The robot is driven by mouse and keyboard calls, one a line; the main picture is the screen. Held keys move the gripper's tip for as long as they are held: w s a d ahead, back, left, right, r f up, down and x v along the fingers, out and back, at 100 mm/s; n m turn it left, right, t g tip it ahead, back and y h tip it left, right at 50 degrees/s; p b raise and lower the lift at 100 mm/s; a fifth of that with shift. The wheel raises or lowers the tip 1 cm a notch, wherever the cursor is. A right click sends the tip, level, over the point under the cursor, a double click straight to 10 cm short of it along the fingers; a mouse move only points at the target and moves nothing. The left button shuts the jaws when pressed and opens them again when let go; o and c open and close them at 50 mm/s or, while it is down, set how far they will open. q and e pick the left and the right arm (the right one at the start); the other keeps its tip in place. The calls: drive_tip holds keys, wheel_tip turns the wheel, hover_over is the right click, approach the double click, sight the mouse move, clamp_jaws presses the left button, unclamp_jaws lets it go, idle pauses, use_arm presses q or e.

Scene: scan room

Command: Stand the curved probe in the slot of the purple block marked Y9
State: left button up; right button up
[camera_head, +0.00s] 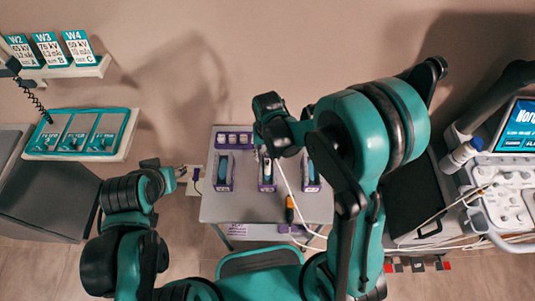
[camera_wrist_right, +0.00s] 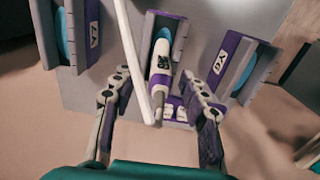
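A white probe (camera_wrist_right: 159,67) with a dark lower end stands or leans at the middle purple block (camera_wrist_right: 181,38); how deep it sits is unclear. In the head view the white probe (camera_head: 267,166) also shows at the middle block (camera_head: 266,185). My right gripper (camera_wrist_right: 155,80) is open, its fingers on either side of the probe with gaps. A right-hand purple block (camera_wrist_right: 222,62) bears a tilted mark, perhaps Y9, and a left-hand one (camera_wrist_right: 84,35) bears another unclear mark. My left gripper (camera_head: 190,173) is left of the table, its fingers too small to judge.
A white cable (camera_wrist_right: 133,60) crosses beside the probe. The grey table (camera_head: 247,207) carries a purple-and-white rack (camera_head: 234,138) at the back and an orange-and-black tool (camera_head: 290,210) near the front right. A scanner console (camera_head: 505,205) stands at right. The table's front left is clear.

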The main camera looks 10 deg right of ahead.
wheel_tip(320, 180, up, 12)
idle(0.6)
idle(0.5)
drive_tip(key=s+d+n+t+b, duration=0.2)
drive_tip(key=s+d+t+b, duration=0.2)
drive_tip(key=s+d+t, duration=0.3)
drive_tip(key=shift+s+d+r, duration=0.4)
drive_tip(key=shift+s+d, duration=0.45)
drive_tip(key=shift+s, duration=0.55)
